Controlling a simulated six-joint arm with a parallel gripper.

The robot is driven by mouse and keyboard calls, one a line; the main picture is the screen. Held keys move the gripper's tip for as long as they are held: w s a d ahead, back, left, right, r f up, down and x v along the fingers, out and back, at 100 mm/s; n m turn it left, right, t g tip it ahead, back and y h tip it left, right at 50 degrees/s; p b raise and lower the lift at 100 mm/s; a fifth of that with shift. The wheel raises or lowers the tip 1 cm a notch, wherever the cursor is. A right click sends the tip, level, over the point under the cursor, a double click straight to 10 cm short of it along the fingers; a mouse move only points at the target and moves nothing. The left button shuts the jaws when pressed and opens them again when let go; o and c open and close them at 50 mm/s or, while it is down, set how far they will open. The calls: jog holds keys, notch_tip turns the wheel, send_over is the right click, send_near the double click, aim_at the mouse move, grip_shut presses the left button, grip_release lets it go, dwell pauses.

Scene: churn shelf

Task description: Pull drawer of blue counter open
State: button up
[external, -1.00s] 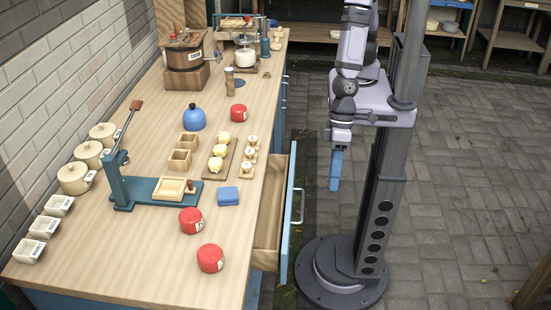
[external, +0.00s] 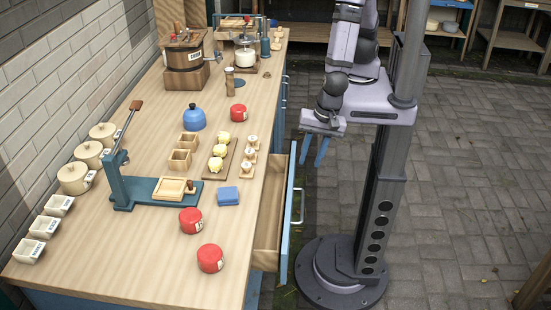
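The blue counter (external: 254,300) has a wooden top and blue sides. Its drawer (external: 291,221) stands pulled out on the right side, with a blue front, a pale bar handle (external: 300,207) and a wooden inside that looks empty. My gripper (external: 312,164) is in the air to the right of the drawer's far end, pointing down. Its two blue fingers are apart with nothing between them. It looks clear of the handle.
Red tins (external: 210,258), a blue kettle (external: 194,118), a teal press (external: 121,183), a blue block (external: 228,196) and crocks (external: 74,179) stand on the counter. A wooden churn (external: 185,55) is at the back. The paving right of my column is clear.

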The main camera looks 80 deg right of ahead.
send_near(303, 204)
jog(key=shift+w+a+m, duration=0.1)
jog(key=shift+w+m, duration=0.05)
jog(key=shift+m, duration=0.15)
dwell(0.6)
jog(key=shift+f, duration=0.15)
jog(key=shift+b+x, duration=1.55)
jog(key=shift+x, duration=1.95)
grip_shut()
